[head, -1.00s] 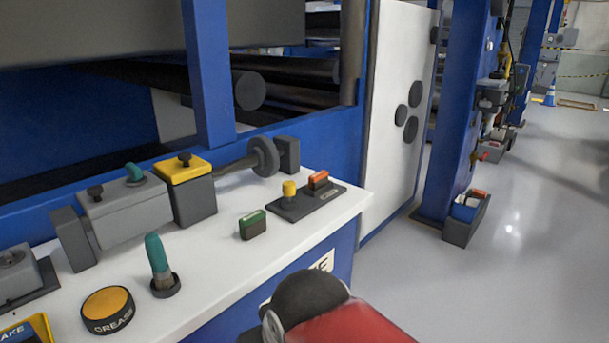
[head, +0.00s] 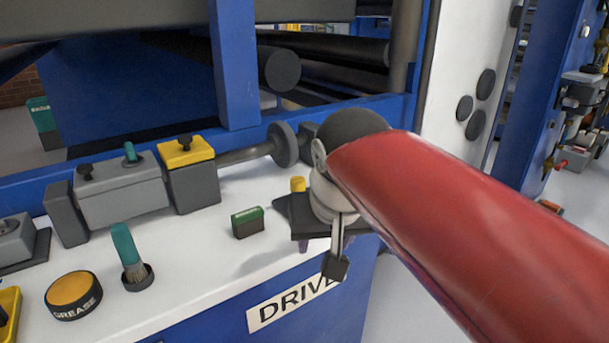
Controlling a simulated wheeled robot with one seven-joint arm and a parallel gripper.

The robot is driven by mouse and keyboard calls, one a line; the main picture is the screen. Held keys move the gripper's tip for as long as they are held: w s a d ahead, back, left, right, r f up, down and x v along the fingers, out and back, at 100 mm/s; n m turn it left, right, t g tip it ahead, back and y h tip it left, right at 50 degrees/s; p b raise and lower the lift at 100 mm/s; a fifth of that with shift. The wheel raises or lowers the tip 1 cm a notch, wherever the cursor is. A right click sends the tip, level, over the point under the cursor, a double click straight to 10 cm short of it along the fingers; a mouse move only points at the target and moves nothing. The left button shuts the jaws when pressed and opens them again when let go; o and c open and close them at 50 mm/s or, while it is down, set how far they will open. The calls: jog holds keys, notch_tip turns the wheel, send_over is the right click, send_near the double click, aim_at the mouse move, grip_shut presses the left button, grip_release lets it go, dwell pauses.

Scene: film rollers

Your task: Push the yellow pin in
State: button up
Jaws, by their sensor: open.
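The yellow pin (head: 298,184) shows as a short yellow top at the back of the dark plate, just left of my wrist. Its lower part is hidden. My gripper (head: 322,257) hangs at the front right of the pin, over the front edge of the white counter. It is open and empty, apart from the pin as far as I can tell. One finger with a dark tip shows clearly; the other is mostly hidden. My red arm comes in from the right and covers the orange-red switch beside the pin.
A green block (head: 248,222) stands left of the gripper. A yellow-topped block (head: 186,152) and a shaft with a disc (head: 283,145) lie behind. A brush in a cup (head: 129,257) and a grease tin (head: 74,295) stand at left. Bare white counter lies between.

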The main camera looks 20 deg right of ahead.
aim_at(298, 179)
jog(key=w+a+r+m+g+h+b, duration=0.15)
jog(key=w+r+m, duration=0.25)
jog(key=w+r, duration=0.7)
jog(key=shift+t, duration=0.25)
jog(key=b+x, duration=0.1)
jog(key=x, duration=0.7)
jog(key=shift+w, duration=0.2)
